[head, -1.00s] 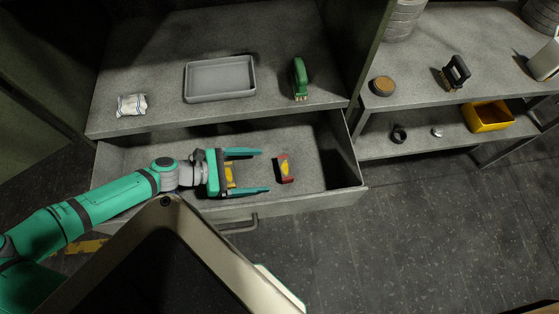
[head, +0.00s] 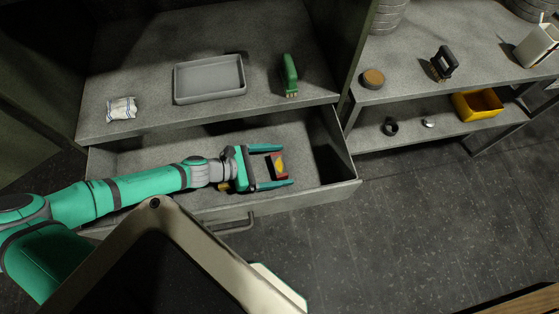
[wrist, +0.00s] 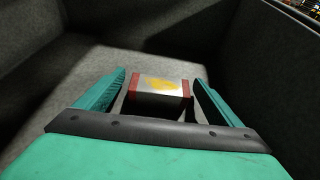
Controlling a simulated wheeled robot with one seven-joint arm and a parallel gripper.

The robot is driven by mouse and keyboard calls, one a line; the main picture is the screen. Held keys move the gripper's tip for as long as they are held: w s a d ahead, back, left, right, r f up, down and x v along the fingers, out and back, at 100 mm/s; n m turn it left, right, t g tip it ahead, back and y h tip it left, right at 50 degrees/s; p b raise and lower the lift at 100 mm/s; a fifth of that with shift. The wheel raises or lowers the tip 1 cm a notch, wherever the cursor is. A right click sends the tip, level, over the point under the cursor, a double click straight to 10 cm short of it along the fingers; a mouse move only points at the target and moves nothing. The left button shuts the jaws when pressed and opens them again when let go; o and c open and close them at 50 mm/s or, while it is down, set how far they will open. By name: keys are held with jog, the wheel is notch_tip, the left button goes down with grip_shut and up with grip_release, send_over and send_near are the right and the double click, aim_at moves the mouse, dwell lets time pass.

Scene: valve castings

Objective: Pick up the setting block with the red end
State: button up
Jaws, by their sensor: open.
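The setting block (head: 275,168) lies in the open drawer, with red ends and a yellow patch. In the wrist view the block (wrist: 160,86) shows a pale top with the yellow patch and a red band at each end. My gripper (head: 287,165) is open, its two teal fingers on either side of the block. In the wrist view, a gap shows between the block and each finger of my gripper (wrist: 160,82). A second, yellow thing (head: 224,187) is partly hidden beneath my gripper's body.
The drawer (head: 310,199) has raised walls close around my gripper. A shelf at right holds a yellow bin (head: 478,111) and small parts.

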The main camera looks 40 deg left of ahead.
jog(key=shift+c, duration=0.5)
jog(key=shift+r, duration=0.1)
jog(key=c, duration=1.7)
